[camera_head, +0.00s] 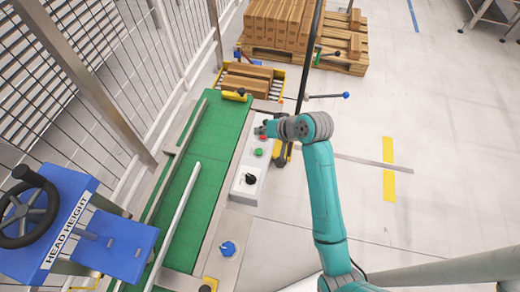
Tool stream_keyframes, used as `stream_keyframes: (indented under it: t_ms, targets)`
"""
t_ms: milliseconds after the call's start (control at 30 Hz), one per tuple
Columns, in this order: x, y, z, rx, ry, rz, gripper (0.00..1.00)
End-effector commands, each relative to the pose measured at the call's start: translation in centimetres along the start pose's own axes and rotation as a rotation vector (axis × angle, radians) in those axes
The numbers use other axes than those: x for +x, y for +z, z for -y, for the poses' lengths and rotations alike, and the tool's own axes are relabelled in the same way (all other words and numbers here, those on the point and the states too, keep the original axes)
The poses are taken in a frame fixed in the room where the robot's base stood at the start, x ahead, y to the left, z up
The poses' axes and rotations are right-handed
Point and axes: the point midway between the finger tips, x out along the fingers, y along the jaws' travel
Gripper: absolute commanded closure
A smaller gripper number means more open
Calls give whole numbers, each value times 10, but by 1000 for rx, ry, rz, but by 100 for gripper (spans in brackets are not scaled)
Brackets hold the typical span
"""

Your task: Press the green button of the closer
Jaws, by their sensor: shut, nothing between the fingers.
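The closer's control box (243,184) is a pale, narrow panel along the right side of the green conveyor. My gripper (259,130) is at the end of my teal arm, shut and empty. It is over the far end of the box, close beside the green button in the picture. I cannot tell whether it touches the button. It partly hides the far end of the panel.
The green conveyor belt (205,150) runs along the left, with a blue machine head and black handwheel (28,207) beside it. A dark upright pole stands just beyond my gripper. Boxes on a pallet (283,25) are at the back. The floor at right is open.

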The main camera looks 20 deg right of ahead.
Motion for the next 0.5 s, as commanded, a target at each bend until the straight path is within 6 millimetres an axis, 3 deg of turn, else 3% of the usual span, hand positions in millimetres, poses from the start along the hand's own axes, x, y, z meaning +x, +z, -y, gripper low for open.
stream_keyframes:
  t_ms: [233, 500]
  targets:
    - [8, 6, -6, 0, 1, 2, 100]
    - [31, 24, -23, 1, 1, 2, 100]
